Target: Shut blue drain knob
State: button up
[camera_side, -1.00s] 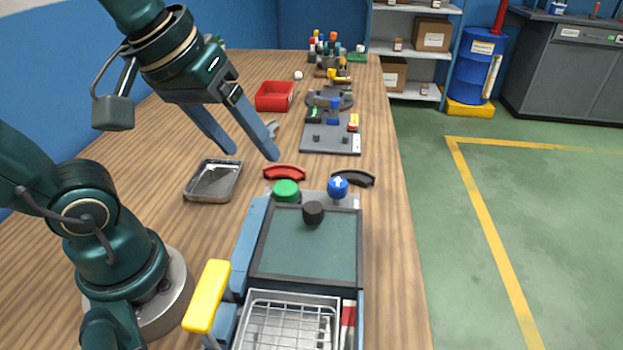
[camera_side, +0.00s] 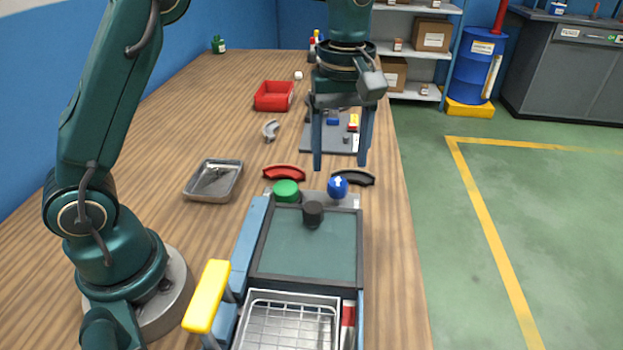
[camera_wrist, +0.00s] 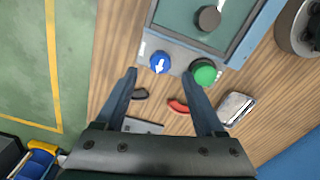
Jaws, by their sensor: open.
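The blue drain knob (camera_side: 338,187) with a white arrow sits on the grey rear strip of the blue-framed machine (camera_side: 254,232). In the side view its arrow points up. The knob also shows in the wrist view (camera_wrist: 159,63), ahead of the fingertips and between their lines. My gripper (camera_side: 339,168) is open and empty, pointing down above and just behind the knob in the side view. In the wrist view its two fingers (camera_wrist: 160,72) are spread wide. No contact with the knob is visible.
A green knob (camera_side: 286,190) sits left of the blue one, and a black knob (camera_side: 313,212) stands on the lid. A red curved handle (camera_side: 285,173) and a black one (camera_side: 355,178) lie behind. A metal tray (camera_side: 213,181) lies left; a yellow handle (camera_side: 207,296) is at front.

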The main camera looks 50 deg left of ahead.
aim_at(338, 182)
jog(key=shift+f, duration=2.35)
grip_shut()
